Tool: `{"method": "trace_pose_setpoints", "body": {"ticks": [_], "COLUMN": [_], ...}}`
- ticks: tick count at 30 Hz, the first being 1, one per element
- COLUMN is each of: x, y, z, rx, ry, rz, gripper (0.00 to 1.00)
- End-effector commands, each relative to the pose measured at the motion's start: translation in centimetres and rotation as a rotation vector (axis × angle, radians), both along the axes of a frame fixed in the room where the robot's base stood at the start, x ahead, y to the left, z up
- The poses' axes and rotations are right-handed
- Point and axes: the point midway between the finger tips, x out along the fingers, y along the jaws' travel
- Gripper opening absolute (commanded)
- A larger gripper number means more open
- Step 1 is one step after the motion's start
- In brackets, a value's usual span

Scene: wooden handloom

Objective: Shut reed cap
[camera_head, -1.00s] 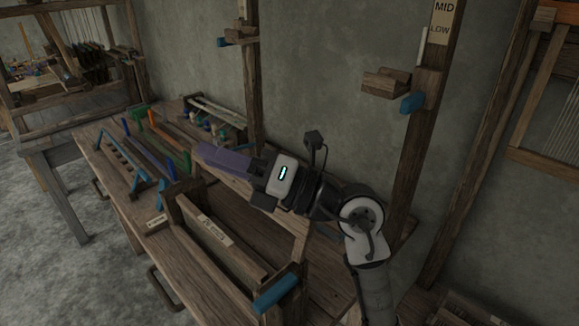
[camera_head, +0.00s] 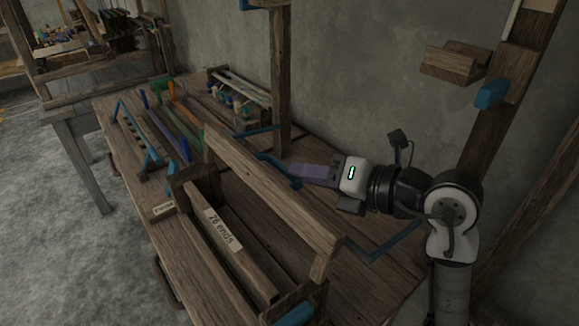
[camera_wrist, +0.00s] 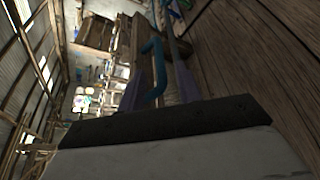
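The reed cap seems to be the long wooden bar (camera_head: 265,190) standing raised along the back of a narrow wooden trough (camera_head: 200,255), whose inner board carries a pale label (camera_head: 222,228). The trough is open on top. My gripper (camera_head: 293,173) is behind and to the right of the bar, apart from it, with its purple fingers pointing left. In the wrist view, the fingers (camera_wrist: 158,88) are spread, and a blue bent bar (camera_wrist: 153,68) appears between them. I cannot tell whether they touch it.
A wooden bench (camera_head: 375,270) carries the trough. Blue rods (camera_head: 285,170) lie behind the bar near my fingertips. A wooden post (camera_head: 281,80) rises behind. Colored slats (camera_head: 180,125) and a spool rack (camera_head: 238,95) are at the far left. A ledge with a blue peg (camera_head: 492,93) is on the right.

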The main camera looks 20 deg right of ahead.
Motion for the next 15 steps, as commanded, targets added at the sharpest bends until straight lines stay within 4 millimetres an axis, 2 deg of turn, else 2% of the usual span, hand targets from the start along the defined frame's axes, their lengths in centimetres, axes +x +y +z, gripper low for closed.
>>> {"method": "trace_pose_setpoints", "body": {"ticks": [7, 15], "x": [2.6, 3.2], "y": [2.2, 2.7], "z": [-0.8, -1.1], "rx": [0.002, 0.0], "ry": [-0.001, -0.002], "rz": [0.004, 0.002], "gripper": [0.34, 0.34]}}
